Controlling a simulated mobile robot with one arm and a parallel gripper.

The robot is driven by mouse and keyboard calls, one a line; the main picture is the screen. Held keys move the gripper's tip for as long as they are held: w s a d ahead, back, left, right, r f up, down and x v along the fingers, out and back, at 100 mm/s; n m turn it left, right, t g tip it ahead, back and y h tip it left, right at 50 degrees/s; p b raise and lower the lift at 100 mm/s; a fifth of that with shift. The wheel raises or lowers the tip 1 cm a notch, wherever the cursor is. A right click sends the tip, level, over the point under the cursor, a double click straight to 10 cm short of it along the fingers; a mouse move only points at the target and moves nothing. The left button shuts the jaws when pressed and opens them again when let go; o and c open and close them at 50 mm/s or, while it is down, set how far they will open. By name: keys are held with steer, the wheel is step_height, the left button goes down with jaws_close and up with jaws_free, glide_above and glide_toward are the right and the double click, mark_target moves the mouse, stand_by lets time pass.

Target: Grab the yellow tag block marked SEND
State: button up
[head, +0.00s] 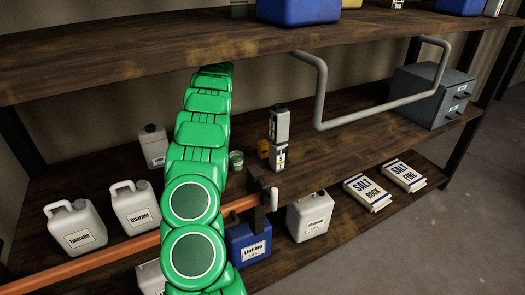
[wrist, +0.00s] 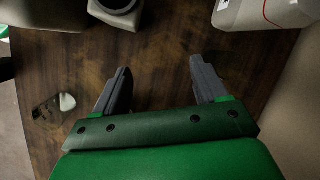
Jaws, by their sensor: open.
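In the head view my arm hides the gripper. No yellow block shows in the wrist view.
White jugs (head: 76,226) stand left of my arm. A green cup (head: 236,160) is close on its right. A bent grey pipe (head: 320,90) hangs under the upper shelf (head: 130,55). In the wrist view, pale containers (wrist: 262,14) stand at the top and a clear object (wrist: 48,112) lies left.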

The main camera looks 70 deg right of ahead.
steer(key=s+d+f+n+g+h, duration=0.1)
steer(key=s+d+g+h, duration=0.1)
steer(key=d, duration=0.3)
steer(key=m+g+h, duration=0.1)
steer(key=m+g, duration=0.2)
steer(key=m, duration=0.4)
glide_above(263, 149)
steer(key=w+d, duration=0.1)
steer(key=w, duration=0.1)
step_height(263, 149, down, 6)
steer(key=shift+r, duration=0.25)
steer(key=shift+s+d+f, duration=0.2)
steer(key=shift+s+f, duration=0.05)
steer(key=shift+f, duration=1)
steer(key=shift+s+d+f, duration=0.2)
steer(key=shift+s+f, duration=0.05)
steer(key=shift+f, duration=1.05)
steer(key=shift+s+d+f, duration=0.2)
steer(key=shift+s+f, duration=0.05)
steer(key=shift+f, duration=1)
steer(key=c, duration=1.1)
steer(key=shift+r, duration=0.1)
